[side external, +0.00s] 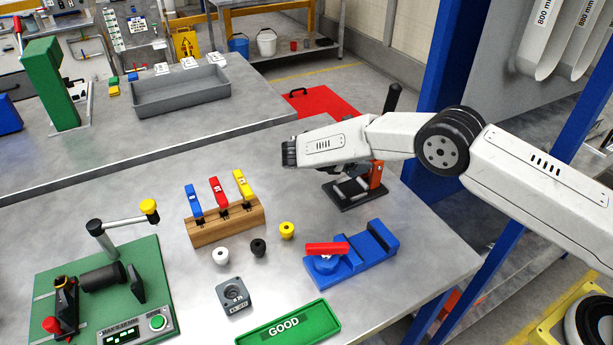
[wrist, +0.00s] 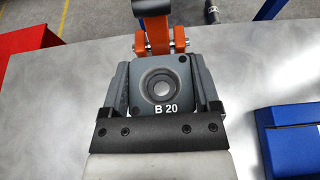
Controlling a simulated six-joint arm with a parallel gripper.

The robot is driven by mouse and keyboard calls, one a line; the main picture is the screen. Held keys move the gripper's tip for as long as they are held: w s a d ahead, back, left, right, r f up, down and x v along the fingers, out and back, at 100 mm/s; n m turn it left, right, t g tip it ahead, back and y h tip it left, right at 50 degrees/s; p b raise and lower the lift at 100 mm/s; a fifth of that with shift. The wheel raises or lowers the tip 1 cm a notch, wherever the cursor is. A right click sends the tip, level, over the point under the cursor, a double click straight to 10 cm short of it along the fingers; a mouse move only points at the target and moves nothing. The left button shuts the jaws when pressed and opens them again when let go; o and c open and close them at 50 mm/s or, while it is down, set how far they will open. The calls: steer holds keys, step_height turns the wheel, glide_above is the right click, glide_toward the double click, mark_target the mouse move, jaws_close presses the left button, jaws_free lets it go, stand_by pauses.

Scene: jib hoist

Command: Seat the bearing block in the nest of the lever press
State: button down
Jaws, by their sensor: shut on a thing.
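The bearing block (wrist: 183,72), a dark grey square marked B 20 with a round bore, sits between the jaws of my gripper (wrist: 162,66) in the wrist view. A jaw is against each side of it. Just beyond it is the orange frame of the lever press (wrist: 158,36). In the side external view the press shows a dark base (side external: 352,204), orange post and black lever raised behind my arm.
Near the press are a blue fixture (side external: 370,262) with a red handle and a wooden rack (side external: 228,227) of coloured tags. A second grey block (side external: 234,296), a green GOOD tray (side external: 289,327) and a green gauge plate (side external: 150,262) lie further forward.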

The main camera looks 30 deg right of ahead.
steer(key=shift+f, duration=1.85)
steer(key=shift+f, duration=1.6)
stand_by(1.5)
jaws_free()
steer(key=shift+a, duration=0.1)
steer(key=shift+v, duration=3.8)
steer(key=shift+w+r, duration=0.1)
